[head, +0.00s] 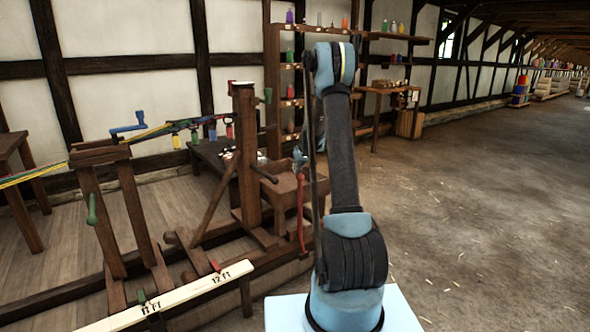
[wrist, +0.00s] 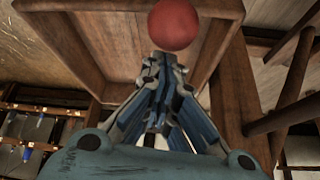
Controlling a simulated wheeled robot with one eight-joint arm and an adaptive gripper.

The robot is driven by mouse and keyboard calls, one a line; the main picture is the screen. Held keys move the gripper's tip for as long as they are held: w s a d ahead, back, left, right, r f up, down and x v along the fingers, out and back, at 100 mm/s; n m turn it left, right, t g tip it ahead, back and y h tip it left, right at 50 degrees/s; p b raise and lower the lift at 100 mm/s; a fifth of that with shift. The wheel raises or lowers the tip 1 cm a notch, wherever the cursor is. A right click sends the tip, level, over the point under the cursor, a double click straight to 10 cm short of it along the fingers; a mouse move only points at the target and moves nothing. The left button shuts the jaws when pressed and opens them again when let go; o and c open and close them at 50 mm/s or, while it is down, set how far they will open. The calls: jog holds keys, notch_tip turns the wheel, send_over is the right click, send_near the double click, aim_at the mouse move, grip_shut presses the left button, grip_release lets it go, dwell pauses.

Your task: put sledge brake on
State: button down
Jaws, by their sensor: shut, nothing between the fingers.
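The wooden sledge (head: 246,150) stands on its low rails, with a tall post and a box (head: 285,190) on its right side. In the wrist view, my gripper (wrist: 160,62) is shut and empty. I cannot tell whether the fingers touch the knob.
A wooden stand (head: 100,155) with a blue crank and coloured strands is at left. A length rule (head: 180,293) runs along the front. Shelves with bottles (head: 400,36) and a small table (head: 392,90) stand by the wall. The dirt floor (head: 490,200) at right is open.

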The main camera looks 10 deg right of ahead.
jog(key=shift+s+d, duration=0.15)
jog(key=shift+s, duration=0.15)
